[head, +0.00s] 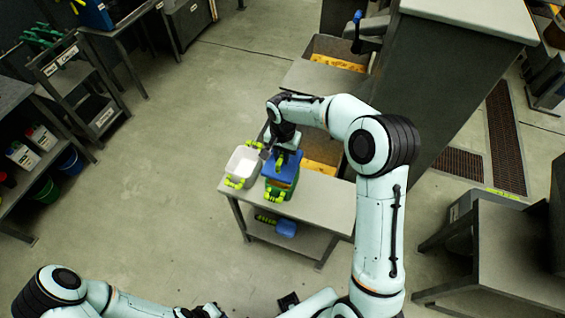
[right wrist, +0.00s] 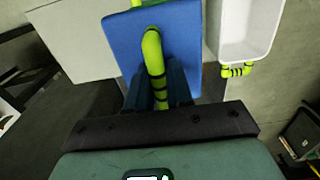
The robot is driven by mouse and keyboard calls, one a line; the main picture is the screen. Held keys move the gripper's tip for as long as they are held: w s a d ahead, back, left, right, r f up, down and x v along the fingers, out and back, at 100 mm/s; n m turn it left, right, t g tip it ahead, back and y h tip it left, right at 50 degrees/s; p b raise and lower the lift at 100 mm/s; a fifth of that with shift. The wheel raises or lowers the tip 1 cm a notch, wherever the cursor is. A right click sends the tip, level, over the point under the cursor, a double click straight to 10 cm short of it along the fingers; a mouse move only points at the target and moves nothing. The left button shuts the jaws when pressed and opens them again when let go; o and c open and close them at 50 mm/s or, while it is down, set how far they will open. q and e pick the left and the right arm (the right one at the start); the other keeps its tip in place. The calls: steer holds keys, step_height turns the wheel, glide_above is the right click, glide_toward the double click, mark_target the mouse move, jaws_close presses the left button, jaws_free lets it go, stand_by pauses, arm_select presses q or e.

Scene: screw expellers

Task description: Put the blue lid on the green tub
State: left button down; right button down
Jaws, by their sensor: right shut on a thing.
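The blue lid (head: 285,163) is over the green tub (head: 284,178) on the small grey table. In the right wrist view the lid (right wrist: 185,40) is a flat blue plate with a curved lime handle (right wrist: 154,60). My right gripper (right wrist: 158,90) is shut on that handle; in the head view it (head: 286,150) is at the lid's far side. The lid hides most of the tub's top, and I cannot tell whether they touch. Lime handles (head: 276,190) show at the tub's near side. My left gripper (head: 205,311) shows only partly at the bottom edge; its jaws are unclear.
A white tub (head: 244,163) with lime handles stands just left of the green tub. The table (head: 325,203) is bare on its right; a blue item (head: 286,228) lies on its lower shelf. A tall grey machine (head: 440,90) stands behind to the right. Open floor lies left.

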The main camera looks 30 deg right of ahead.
mark_target(282, 165)
step_height(282, 165, down, 4)
steer(key=shift+f, duration=0.15)
steer(key=shift+f+b, duration=0.4)
steer(key=shift+f, duration=0.1)
steer(key=c, duration=1)
jaws_free()
steer(key=shift+r, duration=0.25)
step_height(282, 165, up, 13)
steer(key=shift+f+p, duration=0.15)
steer(key=shift+p, duration=0.55)
